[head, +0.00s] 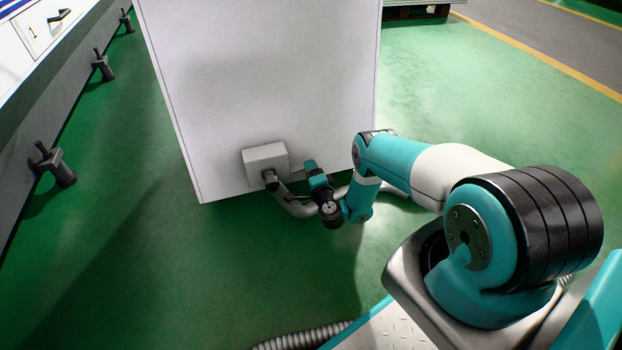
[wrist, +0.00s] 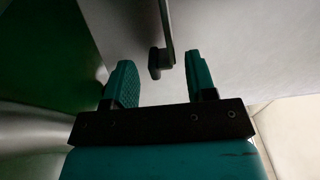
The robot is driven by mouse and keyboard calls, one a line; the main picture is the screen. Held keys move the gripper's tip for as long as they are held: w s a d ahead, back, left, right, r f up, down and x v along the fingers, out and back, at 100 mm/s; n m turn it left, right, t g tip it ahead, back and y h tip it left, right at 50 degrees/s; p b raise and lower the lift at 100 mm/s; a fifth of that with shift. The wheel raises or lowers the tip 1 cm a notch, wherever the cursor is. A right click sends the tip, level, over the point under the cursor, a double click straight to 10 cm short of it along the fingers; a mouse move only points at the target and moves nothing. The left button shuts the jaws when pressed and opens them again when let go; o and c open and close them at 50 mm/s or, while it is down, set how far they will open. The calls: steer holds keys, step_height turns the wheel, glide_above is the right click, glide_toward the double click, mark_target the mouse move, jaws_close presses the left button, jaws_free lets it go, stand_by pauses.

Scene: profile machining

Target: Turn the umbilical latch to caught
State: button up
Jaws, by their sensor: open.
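The umbilical latch appears in the wrist view as a thin grey lever (wrist: 166,22) with a dark knob (wrist: 155,62) at its end. My gripper (wrist: 160,72) is open, one teal finger on each side of the knob in the picture. In the head view my gripper (head: 312,167) is beside a grey connector box (head: 265,159) on the white panel (head: 260,70). The grey umbilical hose (head: 300,209) leaves the box from a dark plug (head: 270,180). The latch cannot be made out there.
The green floor (head: 150,270) is open in front of the white panel and to its left. A machine side with several dark levelling feet (head: 55,168) runs along the left. A ribbed hose (head: 305,337) lies near my base.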

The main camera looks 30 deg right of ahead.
steer(key=shift+w+d, duration=0.1)
steer(key=shift+w, duration=0.3)
jaws_close()
steer(key=shift+r, duration=0.15)
